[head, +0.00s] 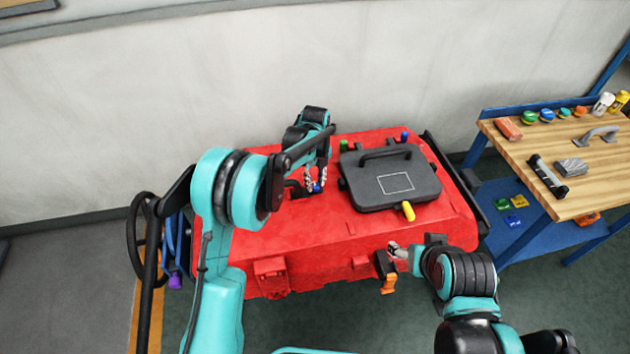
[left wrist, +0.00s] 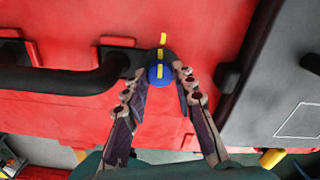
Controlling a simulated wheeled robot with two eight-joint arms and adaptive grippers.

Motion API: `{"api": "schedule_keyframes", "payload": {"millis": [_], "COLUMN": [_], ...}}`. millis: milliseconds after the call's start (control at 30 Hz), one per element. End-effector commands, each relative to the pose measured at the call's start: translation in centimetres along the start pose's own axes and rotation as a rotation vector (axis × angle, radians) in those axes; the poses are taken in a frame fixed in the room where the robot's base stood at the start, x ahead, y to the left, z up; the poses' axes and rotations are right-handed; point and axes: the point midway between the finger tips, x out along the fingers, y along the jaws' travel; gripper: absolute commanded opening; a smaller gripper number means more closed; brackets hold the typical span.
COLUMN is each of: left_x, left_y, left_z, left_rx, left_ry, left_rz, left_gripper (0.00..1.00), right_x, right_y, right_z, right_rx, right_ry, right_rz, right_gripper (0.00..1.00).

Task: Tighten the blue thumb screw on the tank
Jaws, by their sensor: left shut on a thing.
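The red tank (head: 330,232) stands in the middle of the head view, with a black lid (head: 390,178) on top. The blue thumb screw (left wrist: 160,74) is on the tank top left of the lid, with a yellow stripe across it in line with a yellow mark (left wrist: 163,39) on the tank. My left gripper (head: 316,186) reaches down to it from above. In the left wrist view its fingertips (left wrist: 164,68) are on either side of the screw, shut on it. My right gripper (head: 394,250) is by the tank's front edge, apart from the screw; its finger gap is too small to tell.
A black handle (left wrist: 75,82) lies left of the screw. A yellow knob (head: 408,211) is at the lid's front, a green knob (head: 343,146) and another blue knob (head: 404,136) behind. An orange-handled latch (head: 388,284) hangs near my right gripper. A wooden workbench (head: 540,150) stands right.

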Motion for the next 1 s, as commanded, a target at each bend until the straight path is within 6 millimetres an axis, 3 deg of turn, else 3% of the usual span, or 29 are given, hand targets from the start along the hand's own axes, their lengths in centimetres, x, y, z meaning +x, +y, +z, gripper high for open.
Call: {"api": "schedule_keyframes", "payload": {"millis": [733,767,800,1000], "left_x": [-0.15,-0.15,-0.14,-0.07], "left_y": [-0.03,-0.03,-0.03,-0.02], "left_z": [0.12,0.12,0.11,0.05], "left_rx": [0.085,0.085,0.085,0.085], "left_ry": [-0.003,-0.003,-0.003,-0.001], "left_rz": [-0.001,-0.001,-0.001,-0.001], "left_gripper": [0.0,0.34,0.44,0.47], "right_x": [-0.04,-0.04,-0.04,-0.02], "right_y": [0.0,0.0,0.0,0.0], "right_z": [-0.03,-0.03,-0.03,-0.02], "right_rx": [0.0,0.0,0.0,0.0], "right_ry": [0.0,0.0,0.0,0.0], "right_rz": [0.0,0.0,0.0,0.0], "right_gripper": [0.67,0.67,0.67,0.67]}}
